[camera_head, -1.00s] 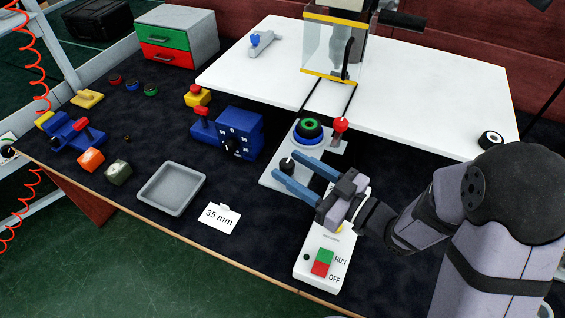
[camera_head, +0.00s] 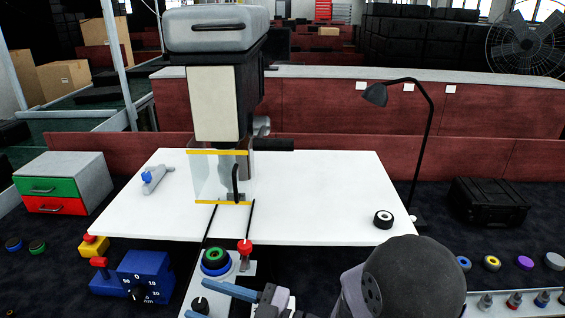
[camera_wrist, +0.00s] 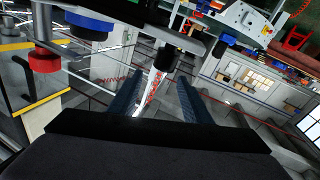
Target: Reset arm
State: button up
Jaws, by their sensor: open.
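My gripper (camera_head: 197,299) is at the bottom of the head view, over the grey control panel (camera_head: 226,268). Its two blue fingers are spread apart and point left, with nothing seen between them in its hold. A black knob (camera_head: 200,305) on the panel shows close to the fingertips; whether they touch it I cannot tell. In the wrist view the fingers (camera_wrist: 157,88) are apart, and a black knob (camera_wrist: 166,57) appears beyond them. The gripper's lower part is cut off by the head view's bottom edge.
A red knob (camera_head: 244,247) and a green-and-black button (camera_head: 215,258) stand near the fingers. A machine (camera_head: 218,100) with a clear guard stands on the white table (camera_head: 320,190). A blue dial box (camera_head: 146,275) is at left, a desk lamp (camera_head: 424,140) at right.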

notch_tip(320, 180, up, 15)
jog(key=s+a+n+y+p, duration=0.2)
jog(key=a+n+y+p, duration=0.1)
jog(key=n+p, duration=0.65)
jog(key=w+d+f+m+t+h+b, duration=0.5)
jog(key=w+d+f+h, duration=0.3)
jog(key=d, duration=0.4)
jog(key=w+d+f+m+t+h+b, duration=0.4)
jog(key=w+d+f+h, duration=0.3)
jog(key=w+d, duration=0.4)
jog(key=s+d+f+m+g+h+p, duration=0.1)
jog(key=s+d+f+m+g+h, duration=0.5)
jog(key=s+d+f+m, duration=0.35)
jog(key=s+f+m+g, duration=0.1)
jog(key=s+m+g, duration=0.6)
jog(key=s, duration=0.9)
jog(key=shift+d+f+m+g+p, duration=0.2)
jog(key=shift+d+m+g+p, duration=0.25)
jog(key=shift+m, duration=0.15)
